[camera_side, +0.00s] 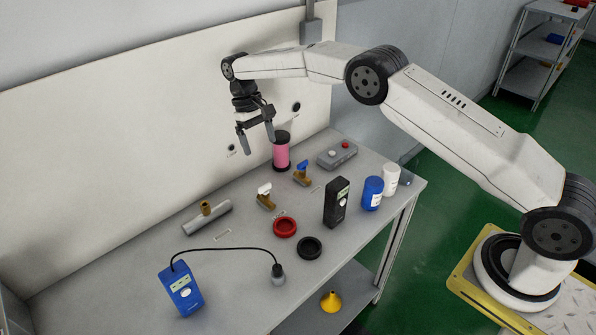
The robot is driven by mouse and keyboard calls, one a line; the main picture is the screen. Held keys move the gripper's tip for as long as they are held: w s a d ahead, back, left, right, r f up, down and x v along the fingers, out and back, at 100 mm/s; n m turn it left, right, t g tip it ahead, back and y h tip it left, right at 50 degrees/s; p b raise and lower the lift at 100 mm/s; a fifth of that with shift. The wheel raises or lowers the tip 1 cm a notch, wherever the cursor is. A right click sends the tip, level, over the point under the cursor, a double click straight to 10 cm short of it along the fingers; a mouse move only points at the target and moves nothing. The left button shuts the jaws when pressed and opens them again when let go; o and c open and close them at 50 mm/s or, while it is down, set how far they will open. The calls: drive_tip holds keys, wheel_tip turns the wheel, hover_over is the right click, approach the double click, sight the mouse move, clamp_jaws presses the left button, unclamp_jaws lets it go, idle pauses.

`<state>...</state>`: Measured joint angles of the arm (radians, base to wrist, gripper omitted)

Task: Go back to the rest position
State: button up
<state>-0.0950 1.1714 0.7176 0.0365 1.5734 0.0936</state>
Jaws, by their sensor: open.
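My gripper (257,139) hangs from the arm over the back of the grey table (150,285), with its fingers pointing down. The fingers are spread and nothing shows between them. Just right of the fingers stands an upright pink cylinder (282,154) with black ends; one finger overlaps its left side in the picture, and I cannot tell whether they touch. The arm is stretched out from its base at the right.
On the table are a grey button box (337,154), a black meter (336,203), a blue jar (372,193), a white jar (391,180), red (285,227) and black (309,247) rings, valves, and a blue cabled meter (181,289). A pale panel (120,130) stands behind.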

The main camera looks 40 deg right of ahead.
drive_tip(key=s+d+r+t, duration=0.1)
drive_tip(key=s+d+t, duration=0.2)
drive_tip(key=s, duration=1.2)
drive_tip(key=s+d+r+t, duration=0.1)
drive_tip(key=s+d+t, duration=0.2)
drive_tip(key=s, duration=1.1)
drive_tip(key=shift+s+r, duration=0.2)
drive_tip(key=shift+s, duration=0.2)
